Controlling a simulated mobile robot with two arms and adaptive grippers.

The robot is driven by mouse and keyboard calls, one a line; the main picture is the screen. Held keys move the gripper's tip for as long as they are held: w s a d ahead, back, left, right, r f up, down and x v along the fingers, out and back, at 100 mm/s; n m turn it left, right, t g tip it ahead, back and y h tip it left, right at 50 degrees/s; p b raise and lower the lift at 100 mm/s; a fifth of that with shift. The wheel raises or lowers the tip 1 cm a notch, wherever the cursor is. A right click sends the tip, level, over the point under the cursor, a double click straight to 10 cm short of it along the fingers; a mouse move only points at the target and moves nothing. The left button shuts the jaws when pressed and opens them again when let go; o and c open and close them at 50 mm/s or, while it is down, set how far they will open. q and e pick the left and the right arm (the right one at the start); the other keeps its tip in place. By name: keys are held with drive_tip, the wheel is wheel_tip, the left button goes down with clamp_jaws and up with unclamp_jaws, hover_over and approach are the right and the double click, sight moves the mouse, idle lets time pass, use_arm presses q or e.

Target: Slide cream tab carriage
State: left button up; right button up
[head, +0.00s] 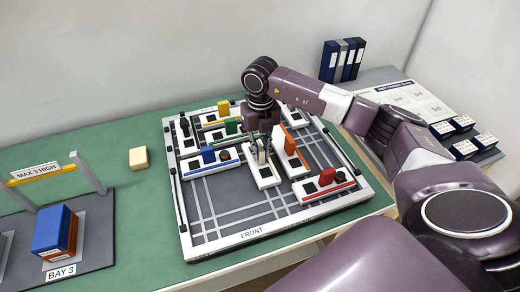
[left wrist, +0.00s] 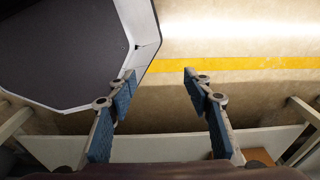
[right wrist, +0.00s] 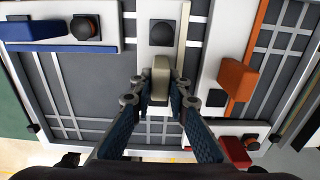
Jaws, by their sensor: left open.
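The cream tab carriage (head: 268,182) is a white block with dark squares, lying front-to-back near the middle of the framed board (head: 228,242). In the right wrist view its upright cream tab (right wrist: 160,77) stands between my right fingertips. My right gripper (head: 262,156) reaches down over the carriage; its fingers (right wrist: 161,88) are drawn in on both sides of the tab and appear to touch it. In the head view the tab is mostly hidden by the gripper. My left gripper (left wrist: 158,75) is open and empty, away from the board, above a floor with a yellow stripe.
The orange tab carriage (head: 289,145) stands close to the right, the red tab carriage (head: 327,178) at front right, the blue tab carriage (head: 208,155) to the left. Green (head: 231,126) and yellow tabs (head: 223,108) are behind. The board's front-left area is clear. A cream block (head: 139,158) lies on the table.

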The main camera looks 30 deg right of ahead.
drive_tip(key=o, duration=0.4)
drive_tip(key=shift+w, duration=0.1)
use_arm(q)
drive_tip(key=shift+s, duration=0.4)
use_arm(e)
wheel_tip(320, 180, up, 12)
drive_tip(key=shift+f, duration=0.1)
idle(0.3)
